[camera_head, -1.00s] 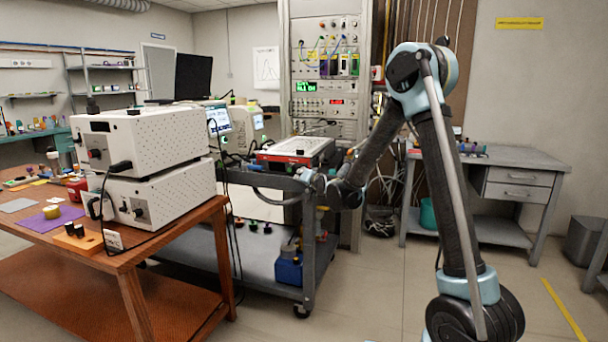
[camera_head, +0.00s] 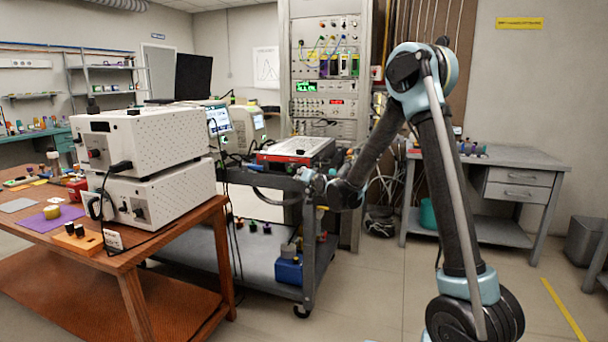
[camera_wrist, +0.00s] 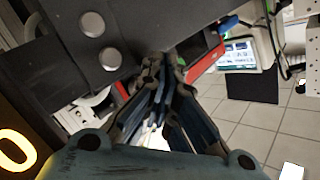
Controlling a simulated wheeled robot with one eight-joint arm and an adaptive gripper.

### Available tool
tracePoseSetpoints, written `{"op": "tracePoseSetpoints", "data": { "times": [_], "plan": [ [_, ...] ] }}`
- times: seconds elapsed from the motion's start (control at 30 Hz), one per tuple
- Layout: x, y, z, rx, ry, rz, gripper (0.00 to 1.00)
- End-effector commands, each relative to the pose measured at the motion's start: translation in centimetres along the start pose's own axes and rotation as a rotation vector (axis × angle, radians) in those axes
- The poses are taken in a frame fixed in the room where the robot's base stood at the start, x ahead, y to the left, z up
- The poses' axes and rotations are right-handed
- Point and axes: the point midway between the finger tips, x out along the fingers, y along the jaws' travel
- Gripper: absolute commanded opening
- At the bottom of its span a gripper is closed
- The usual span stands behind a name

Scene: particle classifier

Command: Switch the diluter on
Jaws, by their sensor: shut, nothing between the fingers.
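No readable label tells me which unit is the diluter. A grey and red box (camera_head: 297,147) lies on top of the grey cart, and my gripper (camera_head: 312,180) is close to the cart's near right end, just below and in front of that box. In the wrist view my gripper (camera_wrist: 166,75) has its dark fingers together with nothing between them. Their tips are near a dark panel (camera_wrist: 130,35) with two round metal studs and near red edges of a box (camera_wrist: 205,62). I cannot tell whether the tips touch anything. No switch is clearly visible at the fingertips.
Two white perforated boxes (camera_head: 145,140) stand stacked on the wooden table (camera_head: 180,235) at left. The cart (camera_head: 312,250) carries a blue container (camera_head: 288,270) on its lower shelf. Cables hang beside the cart. An instrument rack (camera_head: 325,90) stands behind. Floor at front centre is clear.

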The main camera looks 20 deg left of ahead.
Motion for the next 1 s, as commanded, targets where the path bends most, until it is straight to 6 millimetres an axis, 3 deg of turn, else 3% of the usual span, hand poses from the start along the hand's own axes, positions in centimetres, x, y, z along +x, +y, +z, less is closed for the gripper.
{"op": "tracePoseSetpoints", "data": {
  "times": [1.0],
  "plan": [
    [0.72,0.35,-0.56,0.0,0.0,0.001,0.0]
  ]
}}
